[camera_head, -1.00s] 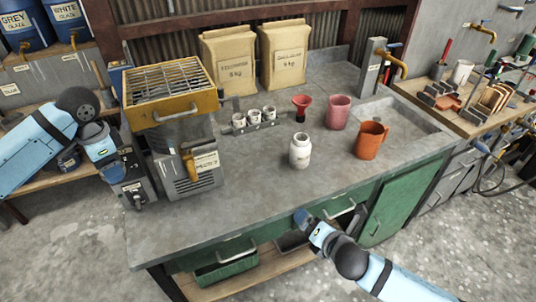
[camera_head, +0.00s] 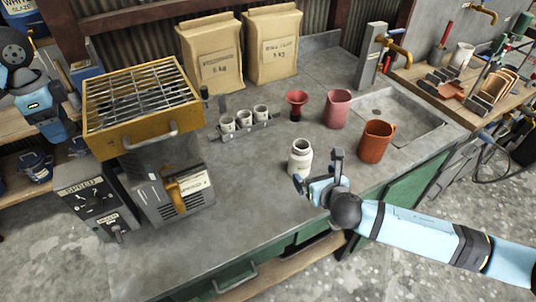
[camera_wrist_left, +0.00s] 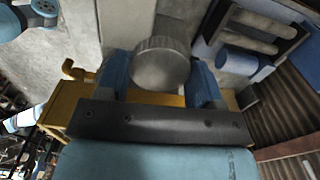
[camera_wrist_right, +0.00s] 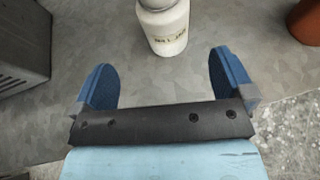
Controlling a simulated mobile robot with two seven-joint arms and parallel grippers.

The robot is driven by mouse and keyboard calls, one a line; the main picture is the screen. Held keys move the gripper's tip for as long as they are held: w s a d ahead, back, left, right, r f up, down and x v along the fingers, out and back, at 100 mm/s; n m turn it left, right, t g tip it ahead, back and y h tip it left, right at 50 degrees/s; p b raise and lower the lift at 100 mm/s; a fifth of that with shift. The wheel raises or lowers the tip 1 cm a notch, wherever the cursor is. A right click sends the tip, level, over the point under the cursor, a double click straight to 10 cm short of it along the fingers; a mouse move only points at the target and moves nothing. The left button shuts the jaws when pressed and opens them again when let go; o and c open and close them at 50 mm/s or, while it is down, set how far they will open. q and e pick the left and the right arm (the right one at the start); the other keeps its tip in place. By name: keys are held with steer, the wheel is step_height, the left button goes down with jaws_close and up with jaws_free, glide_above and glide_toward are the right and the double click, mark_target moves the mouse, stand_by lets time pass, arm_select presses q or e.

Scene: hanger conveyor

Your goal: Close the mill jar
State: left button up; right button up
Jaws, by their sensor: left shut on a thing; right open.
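The mill jar (camera_head: 300,160) is a small white labelled jar standing upright on the grey worktop. It also shows at the top of the right wrist view (camera_wrist_right: 168,28), where its top is cut off. My right gripper (camera_head: 319,170) is open, low over the worktop just in front of the jar. In the right wrist view its fingers (camera_wrist_right: 165,78) are apart and empty, with the jar beyond them. My left gripper (camera_wrist_left: 160,75) is shut on a round grey lid (camera_wrist_left: 160,62) with a ribbed edge. In the head view, my left arm is at the far left, beside the mill.
The mill (camera_head: 145,105) with its yellow grate stands at the left. Small cups in a rack (camera_head: 245,124), a red funnel (camera_head: 296,103), a pink cup (camera_head: 336,108) and an orange jug (camera_head: 376,142) stand around the jar. The worktop (camera_head: 240,200) between mill and jar is clear.

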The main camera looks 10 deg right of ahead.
mark_target(305, 163)
arm_select(q)
steer(key=shift+s+r, duration=0.1)
steer(key=shift+s, duration=0.05)
arm_select(e)
steer(key=x, duration=0.5)
steer(key=shift+w, duration=0.3)
steer(key=shift+w+a+f, duration=0.1)
steer(key=shift+w+f, duration=0.2)
steer(key=shift+w, duration=0.2)
arm_select(q)
steer(key=shift+r, duration=0.1)
arm_select(e)
steer(key=shift+d+x, duration=0.15)
steer(key=shift+x, duration=1.2)
steer(key=shift+d+x, duration=0.1)
steer(key=shift+x, duration=1.2)
steer(key=shift+s, duration=0.1)
steer(key=c, duration=1.3)
